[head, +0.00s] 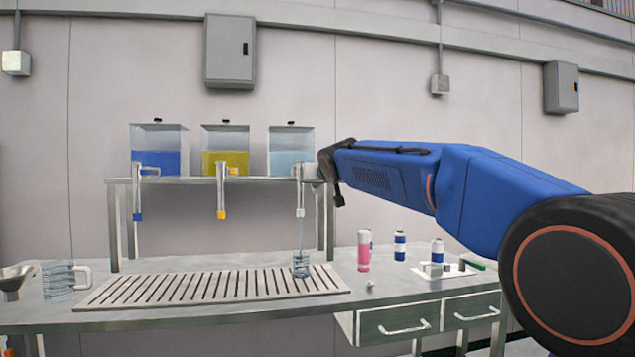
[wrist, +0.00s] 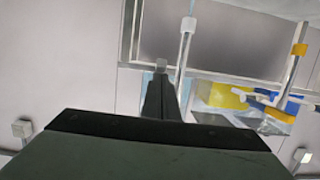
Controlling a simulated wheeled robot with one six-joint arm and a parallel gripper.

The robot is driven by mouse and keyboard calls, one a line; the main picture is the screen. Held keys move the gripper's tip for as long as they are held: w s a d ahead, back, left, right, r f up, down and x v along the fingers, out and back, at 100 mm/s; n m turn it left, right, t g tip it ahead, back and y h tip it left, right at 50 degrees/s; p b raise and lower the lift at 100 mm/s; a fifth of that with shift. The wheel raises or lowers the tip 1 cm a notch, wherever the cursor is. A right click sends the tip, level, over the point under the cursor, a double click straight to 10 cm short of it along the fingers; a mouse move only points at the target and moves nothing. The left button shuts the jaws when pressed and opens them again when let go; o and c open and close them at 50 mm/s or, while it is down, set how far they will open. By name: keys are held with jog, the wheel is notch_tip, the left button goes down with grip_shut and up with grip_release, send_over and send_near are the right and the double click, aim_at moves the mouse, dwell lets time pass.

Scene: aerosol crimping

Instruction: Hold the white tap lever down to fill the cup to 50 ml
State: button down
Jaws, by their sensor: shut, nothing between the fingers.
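The white tap lever (head: 300,212) hangs below the clear-liquid tank (head: 292,150), the rightmost of three on the shelf. A thin pale stream appears to run from it down to the clear cup (head: 300,265). The cup stands upright at the right end of the slatted drip grate and holds some pale bluish liquid; its level against any marks is too small to read. My gripper (wrist: 160,68) is shut and empty, close beside the white-tipped lever (wrist: 187,26) in the wrist view. Whether it touches the lever I cannot tell. In the head view its fingertips are not clear.
Blue-liquid (head: 158,150) and yellow-liquid (head: 225,150) tanks stand left on the shelf, with their own levers. The drip grate (head: 200,288) is otherwise bare. A measuring jug (head: 62,280) and funnel (head: 15,280) stand left. A pink can (head: 363,252) and blue-white cans stand right.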

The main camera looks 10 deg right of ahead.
jog(key=shift+w+f, duration=0.25)
jog(key=shift+f, duration=0.75)
notch_tip(320, 180, up, 5)
jog(key=s, duration=0.3)
jog(key=s+f, duration=0.2)
jog(key=s, duration=0.7)
jog(key=shift+s+f, duration=0.1)
jog(key=shift+f, duration=0.05)
jog(key=s+d+f+g, duration=0.3)
jog(key=s+f+g, duration=0.2)
jog(key=s+f, duration=1.6)
jog(key=s+d+f+g, duration=0.4)
jog(key=s+f+g, duration=0.1)
jog(key=s+f, duration=1.6)
notch_tip(320, 180, down, 4)
jog(key=shift+s+d+g, duration=0.15)
jog(key=shift+g, duration=0.15)
